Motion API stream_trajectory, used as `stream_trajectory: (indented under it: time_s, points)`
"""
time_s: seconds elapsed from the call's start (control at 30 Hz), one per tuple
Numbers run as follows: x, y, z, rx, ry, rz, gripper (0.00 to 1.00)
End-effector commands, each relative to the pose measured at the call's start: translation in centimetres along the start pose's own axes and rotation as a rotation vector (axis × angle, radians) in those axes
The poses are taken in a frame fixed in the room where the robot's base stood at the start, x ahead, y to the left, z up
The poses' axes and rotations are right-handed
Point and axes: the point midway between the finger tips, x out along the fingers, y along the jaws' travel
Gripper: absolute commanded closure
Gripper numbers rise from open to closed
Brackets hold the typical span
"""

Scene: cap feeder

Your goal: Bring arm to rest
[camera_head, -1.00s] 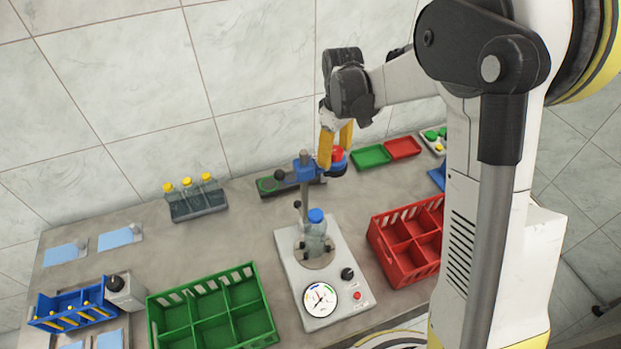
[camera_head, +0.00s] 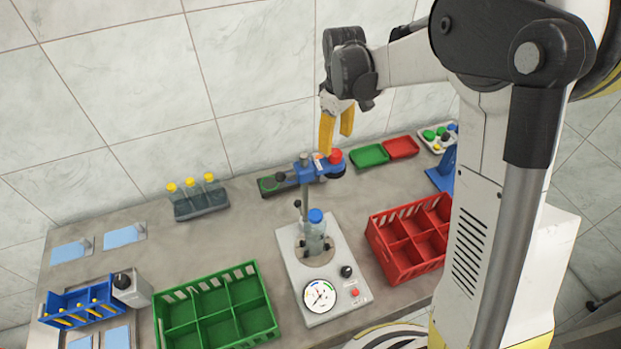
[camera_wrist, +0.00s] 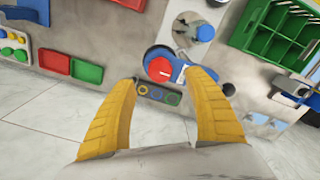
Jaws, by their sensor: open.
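My gripper (camera_head: 336,133) has yellow fingers and hangs above the back of the bench, pointing down. It is open and empty. In the wrist view my gripper (camera_wrist: 160,95) shows its two fingers spread apart. Below it is the blue feeder arm (camera_head: 308,171) with a red knob (camera_head: 335,156) at its end. The red knob also shows in the wrist view (camera_wrist: 159,69), in the gap beyond the fingertips. A clear bottle (camera_head: 315,236) with a blue cap (camera_head: 316,215) stands upright on the grey gauge station.
A green crate (camera_head: 196,289) and a red crate (camera_head: 374,235) flank the station. Green (camera_head: 369,155) and red trays (camera_head: 401,147) and a white cap tray (camera_head: 432,147) lie at the back right. Yellow-capped bottles (camera_head: 191,187) stand in a rack at the back left.

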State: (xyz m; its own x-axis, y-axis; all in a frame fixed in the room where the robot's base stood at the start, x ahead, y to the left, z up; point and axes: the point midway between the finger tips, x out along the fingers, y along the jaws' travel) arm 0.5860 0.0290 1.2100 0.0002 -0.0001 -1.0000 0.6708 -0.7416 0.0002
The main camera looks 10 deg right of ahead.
Motion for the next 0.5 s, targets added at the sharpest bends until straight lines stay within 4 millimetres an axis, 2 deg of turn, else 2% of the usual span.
stream_trajectory:
  time_s: [0.37, 0.5]
  points:
    - [0.08, -0.03, 0.05, 0.001, 0.001, 0.001, 0.39]
    - [0.03, -0.52, 0.85, 0.032, 0.021, 0.016, 0.39]
